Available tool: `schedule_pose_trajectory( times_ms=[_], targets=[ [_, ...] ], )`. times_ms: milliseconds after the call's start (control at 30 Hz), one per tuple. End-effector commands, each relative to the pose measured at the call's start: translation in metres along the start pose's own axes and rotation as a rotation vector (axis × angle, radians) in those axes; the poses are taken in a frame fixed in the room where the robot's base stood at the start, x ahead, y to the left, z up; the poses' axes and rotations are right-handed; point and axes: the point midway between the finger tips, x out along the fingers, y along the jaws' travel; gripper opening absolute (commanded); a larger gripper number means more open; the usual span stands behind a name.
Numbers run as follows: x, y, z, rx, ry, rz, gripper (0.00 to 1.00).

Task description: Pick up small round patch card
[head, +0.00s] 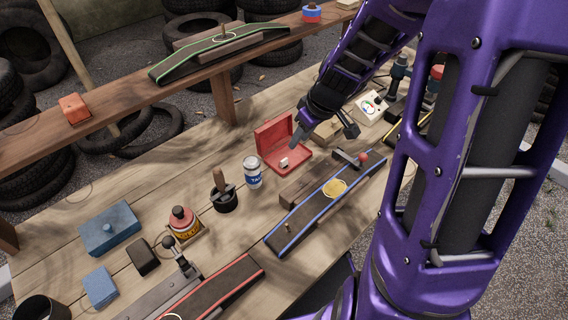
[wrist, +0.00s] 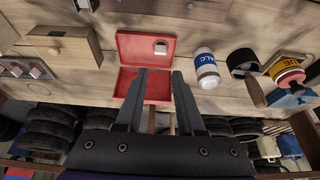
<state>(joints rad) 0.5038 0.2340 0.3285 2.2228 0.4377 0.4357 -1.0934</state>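My gripper (head: 324,134) is open and empty above the workbench, its two fingers apart. In the wrist view the fingers (wrist: 159,76) point at an open red case (wrist: 122,50), which also shows in the head view (head: 294,168). A small whitish piece (head: 284,162) sits in the case's tray; it shows in the wrist view (wrist: 160,48) beyond the fingertips, apart from them. It is too small to tell whether it is the round patch card. A white block with a coloured round mark (head: 370,107) stands further right, behind the gripper. No other clear patch card shows.
A talc bottle (head: 253,173) stands just left of the case. A tan wooden box (wrist: 70,46) is on its other side. A blue-edged ramp-like strip (head: 308,212) lies in front. A raised wooden shelf (head: 120,100) runs along the back.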

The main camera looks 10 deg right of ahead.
Motion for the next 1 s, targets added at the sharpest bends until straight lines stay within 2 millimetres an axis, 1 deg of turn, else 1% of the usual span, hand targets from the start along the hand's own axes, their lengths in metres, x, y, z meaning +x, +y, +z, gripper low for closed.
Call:
schedule_pose_trajectory(
  times_ms=[33,100,200,300,567,700,833,900,1000],
  targets=[
    [0.013,-0.001,0.001,-0.001,-0.003,-0.006,0.38],
    [0.028,-0.002,0.001,-0.001,-0.002,-0.005,0.38],
    [0.047,-0.001,0.000,0.000,-0.001,-0.003,0.38],
    [0.061,0.000,-0.001,0.000,0.000,-0.001,0.38],
    [0.078,-0.001,-0.002,-0.001,0.001,-0.001,0.38],
    [0.099,-0.002,-0.003,0.000,-0.001,-0.002,0.38],
    [0.116,-0.002,-0.004,0.000,0.000,-0.001,0.38],
    [0.121,-0.001,-0.004,0.001,0.001,0.001,0.38],
    [0.123,-0.001,-0.004,0.001,0.002,0.002,0.38]
  ],
)
